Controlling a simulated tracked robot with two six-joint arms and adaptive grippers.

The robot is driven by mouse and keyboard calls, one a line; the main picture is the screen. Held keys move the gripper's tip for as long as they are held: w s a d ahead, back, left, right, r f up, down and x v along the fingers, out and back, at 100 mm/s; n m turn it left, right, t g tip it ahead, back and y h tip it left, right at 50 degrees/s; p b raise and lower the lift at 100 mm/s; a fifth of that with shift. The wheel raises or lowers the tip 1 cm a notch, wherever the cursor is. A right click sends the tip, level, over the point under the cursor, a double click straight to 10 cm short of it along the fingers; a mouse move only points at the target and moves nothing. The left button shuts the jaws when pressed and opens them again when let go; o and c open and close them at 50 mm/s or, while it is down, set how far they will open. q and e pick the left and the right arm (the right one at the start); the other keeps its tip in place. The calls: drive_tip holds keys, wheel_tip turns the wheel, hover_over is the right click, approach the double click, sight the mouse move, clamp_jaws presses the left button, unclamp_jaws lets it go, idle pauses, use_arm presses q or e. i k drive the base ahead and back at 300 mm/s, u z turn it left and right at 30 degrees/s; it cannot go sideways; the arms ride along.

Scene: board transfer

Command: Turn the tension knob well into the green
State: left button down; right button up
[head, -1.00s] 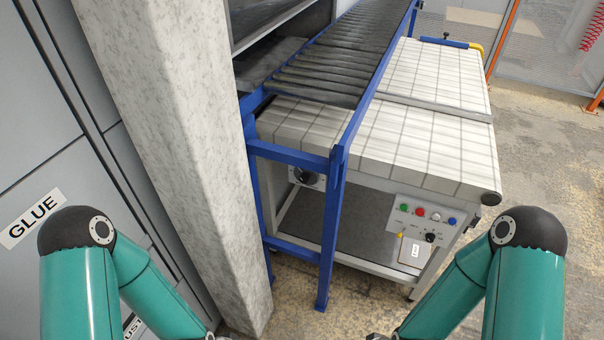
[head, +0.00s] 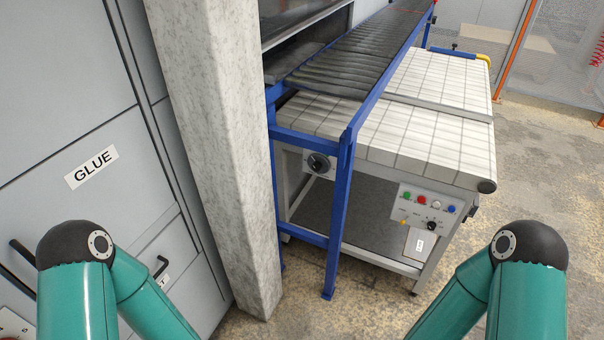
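A black round dial knob (head: 318,163) with a pale pointer mark sits on a light plate on the near side of the tiled belt table (head: 420,143). It is just left of a blue post; any green marking on it is too small to tell. A second, smaller black knob (head: 432,226) is on the control panel (head: 408,212), below coloured buttons. I cannot tell from labels which is the tension knob. My two teal arms show at the lower left and lower right, away from both knobs. Both grippers are out of view below.
A blue-framed roller conveyor (head: 350,62) runs above the belt table; its blue post (head: 341,215) stands beside the dial. A thick pale column (head: 222,150) stands to the left, near a grey cabinet labelled GLUE (head: 92,167). Open floor (head: 370,300) lies in front.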

sight(318, 164)
drive_tip(key=z, duration=0.95)
drive_tip(key=k, duration=0.9)
drive_tip(key=u, duration=0.7)
drive_tip(key=i, duration=1.25)
drive_tip(key=z, duration=0.1)
